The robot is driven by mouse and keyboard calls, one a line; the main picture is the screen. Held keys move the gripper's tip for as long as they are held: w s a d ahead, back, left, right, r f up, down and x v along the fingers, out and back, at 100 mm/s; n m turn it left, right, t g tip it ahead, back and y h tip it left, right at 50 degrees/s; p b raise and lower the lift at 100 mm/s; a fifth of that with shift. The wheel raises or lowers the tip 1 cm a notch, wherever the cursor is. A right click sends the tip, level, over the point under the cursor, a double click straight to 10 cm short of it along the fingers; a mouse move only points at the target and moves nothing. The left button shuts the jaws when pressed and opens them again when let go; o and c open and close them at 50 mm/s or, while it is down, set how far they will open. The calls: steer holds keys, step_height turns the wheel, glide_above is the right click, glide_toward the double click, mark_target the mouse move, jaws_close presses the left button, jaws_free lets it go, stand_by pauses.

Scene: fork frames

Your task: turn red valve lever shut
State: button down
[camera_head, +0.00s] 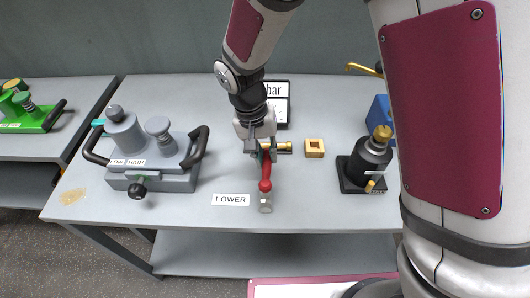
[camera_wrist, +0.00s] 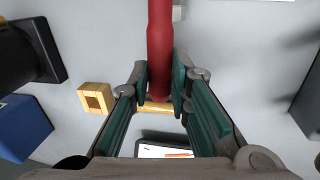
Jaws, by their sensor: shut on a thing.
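The red valve lever (camera_head: 265,172) is a bar with a ball at its near end, on the grey table in the head view. It points toward the table's front edge. In the wrist view the red lever (camera_wrist: 160,45) runs down from the top edge to between my fingers. My gripper (camera_head: 263,150) is shut on the lever's far part, and its teal finger pads (camera_wrist: 160,85) flank the bar in the wrist view. A brass piece (camera_head: 287,146) lies crosswise at the gripper, and the fingers partly hide it.
A grey device with handles (camera_head: 150,178) stands left, behind a "LOWER" label (camera_head: 230,199). A short grey cylinder (camera_head: 265,203) is before the lever. A square brass block (camera_head: 314,148), a black device with a brass top (camera_head: 368,160) and a "bar" display (camera_head: 279,103) are close by.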

steer(key=m, duration=0.1)
steer(key=d+m+p, duration=0.1)
steer(key=d+m, duration=0.1)
steer(key=shift+s+r+g, duration=0.1)
steer(key=shift+s+g, duration=0.15)
steer(key=shift+g, duration=0.05)
steer(key=m+p, duration=0.1)
steer(key=d+m+p, duration=0.1)
steer(key=shift+s+d+m, duration=0.3)
steer(key=shift+s, duration=0.05)
steer(key=m+p, duration=0.1)
steer(key=s+d+m+p, duration=0.1)
steer(key=m, duration=0.1)
steer(key=s+d+m+g+y+p, duration=0.1)
steer(key=shift+d+m, duration=0.15)
steer(key=shift+m, duration=0.15)
steer(key=s+m+p, duration=0.1)
steer(key=m, duration=0.1)
steer(key=s+d+m+p, duration=0.1)
steer(key=m, duration=0.1)
steer(key=shift+s+d+y+p, duration=0.1)
steer(key=shift+s+y+p, duration=0.15)
steer(key=shift+y+p, duration=0.15)
steer(key=shift+s+d+m+p, duration=0.1)
steer(key=shift+s+m+p, duration=0.65)
steer(key=shift+m, duration=0.75)
steer(key=shift+s+y, duration=0.1)
steer(key=shift+y, duration=0.2)
steer(key=c, duration=1.5)
jaws_free()
